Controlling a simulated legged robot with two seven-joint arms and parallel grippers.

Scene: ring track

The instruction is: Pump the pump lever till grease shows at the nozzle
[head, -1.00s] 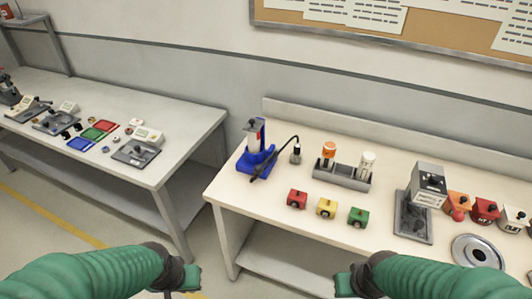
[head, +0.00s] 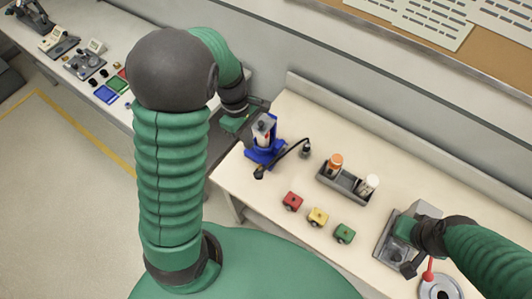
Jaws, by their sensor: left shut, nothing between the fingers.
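No grease can be made out. My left gripper (head: 240,120) is shut and empty, just left of the pump's upper part; contact cannot be told. My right gripper (head: 405,232) is over the grey device at the right; its fingers are unclear.
A grey rack (head: 345,185) holds an orange-capped and a white-capped bottle. A grey device (head: 390,247) and a round metal plate (head: 440,287) are at the right. Another table stands left.

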